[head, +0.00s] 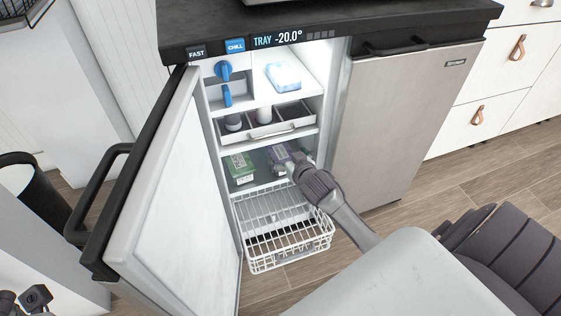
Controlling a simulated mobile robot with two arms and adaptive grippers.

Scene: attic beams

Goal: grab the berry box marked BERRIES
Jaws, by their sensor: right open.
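A purple box (278,157), partly hidden by my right gripper, sits on the lower shelf inside the open freezer. A green box (240,168) stands to its left on the same shelf. The lettering on both is too small to read, so I cannot tell which is marked BERRIES. My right gripper (297,163) is open, reaching in from the lower right, with its fingers at the purple box's right side. I cannot tell whether they touch it. A dark part at the bottom left corner looks like my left gripper (33,299); its jaws are unclear.
The freezer door (175,200) stands open on the left. Above is a drawer tray (270,130) with containers, and a blue-and-white pack (284,76) lies higher up. A closed steel door (395,130) is at right.

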